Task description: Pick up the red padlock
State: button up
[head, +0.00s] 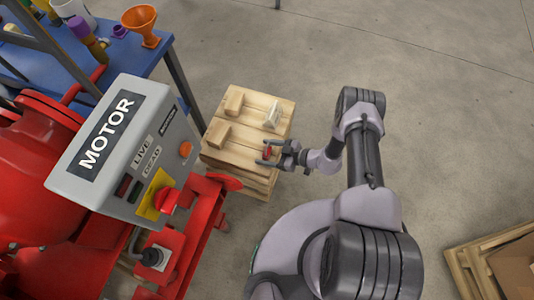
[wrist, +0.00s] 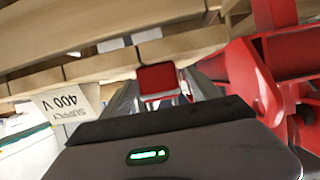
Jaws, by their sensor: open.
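The red padlock (head: 268,151) is at the right front edge of a wooden crate stack (head: 215,148). My gripper (head: 268,152) reaches in from the right at that edge, its open fingers either side of the padlock. In the wrist view the red padlock body (wrist: 157,78) shows between my open gripper's fingers (wrist: 160,90), with a pale shackle partly visible. I cannot tell whether either finger touches it. The dark gripper body hides what lies below it in the wrist view.
Wooden blocks (head: 234,103) and a whitish tag-like piece (head: 273,115) sit on the crate. A red machine with a grey MOTOR box (head: 115,150) stands close on the left. A blue table (head: 115,45) with a funnel is behind. The floor at the back right is clear.

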jog(key=shift+w+a, duration=0.1)
grip_shut()
jog(key=shift+r, duration=0.1)
